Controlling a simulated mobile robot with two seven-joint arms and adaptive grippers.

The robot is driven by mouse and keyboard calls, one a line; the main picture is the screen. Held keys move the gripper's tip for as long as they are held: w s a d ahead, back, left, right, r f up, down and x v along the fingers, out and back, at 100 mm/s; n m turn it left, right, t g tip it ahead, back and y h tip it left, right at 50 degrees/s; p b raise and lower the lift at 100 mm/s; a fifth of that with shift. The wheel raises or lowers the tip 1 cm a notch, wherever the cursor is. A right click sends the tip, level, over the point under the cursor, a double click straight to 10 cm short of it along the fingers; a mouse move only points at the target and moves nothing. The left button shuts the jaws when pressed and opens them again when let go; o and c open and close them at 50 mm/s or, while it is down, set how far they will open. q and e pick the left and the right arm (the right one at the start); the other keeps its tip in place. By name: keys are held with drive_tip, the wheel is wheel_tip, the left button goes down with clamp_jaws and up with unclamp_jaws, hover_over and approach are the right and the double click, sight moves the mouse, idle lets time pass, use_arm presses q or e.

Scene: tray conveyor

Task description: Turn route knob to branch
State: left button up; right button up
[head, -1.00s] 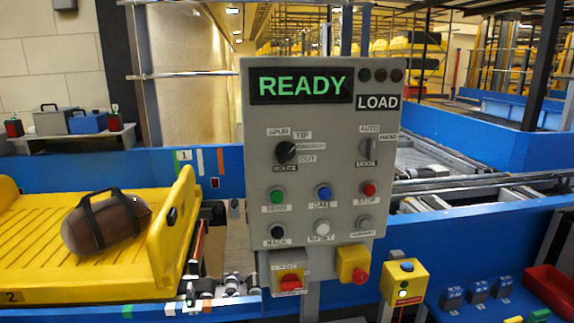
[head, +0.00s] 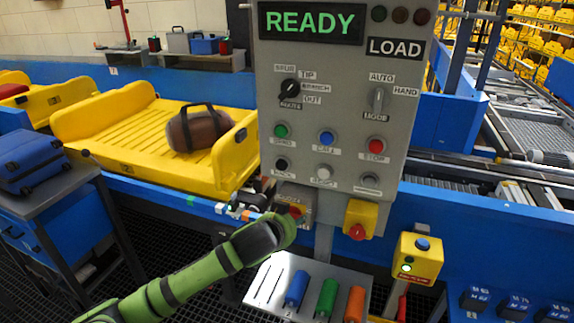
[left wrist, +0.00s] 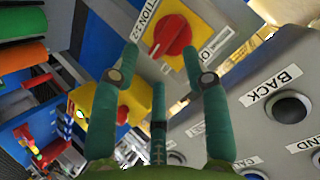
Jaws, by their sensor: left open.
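The route knob (head: 289,88) is a black rotary knob on the upper left of the grey control panel (head: 340,60). Labels around it read SPUR, TIP, BRANCH and OUT; its exact pointer direction is too small to tell. My left gripper (head: 288,224) is at the panel's lower left edge, well below the route knob. In the left wrist view my left gripper (left wrist: 160,58) has its green fingers spread and empty. A red rotary switch (left wrist: 172,36) on a grey box shows just beyond the fingertips. The route knob is not in the wrist view. My right gripper is not in view.
The panel display (head: 310,22) reads READY, with LOAD beside it. Several push buttons and a mode knob (head: 378,98) are close by. A yellow box with a red knob (head: 358,220) juts out below. A yellow tray (head: 100,125) carries a brown bag (head: 198,128).

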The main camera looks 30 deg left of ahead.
use_arm(q)
wheel_tip(320, 180, up, 18)
drive_tip(key=a+m+t+y, duration=0.1)
drive_tip(key=a+t, duration=0.1)
drive_tip(key=t, duration=0.1)
drive_tip(key=t+y+p, duration=0.1)
drive_tip(key=t, duration=0.2)
approach(287, 94)
drive_tip(key=w, duration=0.2)
drive_tip(key=shift+m, duration=0.3)
drive_tip(key=p+x, duration=0.1)
drive_tip(key=x, duration=0.1)
drive_tip(key=p+x, duration=0.2)
drive_tip(key=x, duration=0.1)
drive_tip(key=shift+a+r, duration=0.25)
drive_tip(key=shift+w+f, duration=0.15)
drive_tip(key=shift+w, duration=0.5)
drive_tip(key=shift+a, duration=0.1)
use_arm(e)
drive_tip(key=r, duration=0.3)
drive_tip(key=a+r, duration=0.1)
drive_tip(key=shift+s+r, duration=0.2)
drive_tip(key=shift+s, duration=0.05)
use_arm(q)
clamp_jaws()
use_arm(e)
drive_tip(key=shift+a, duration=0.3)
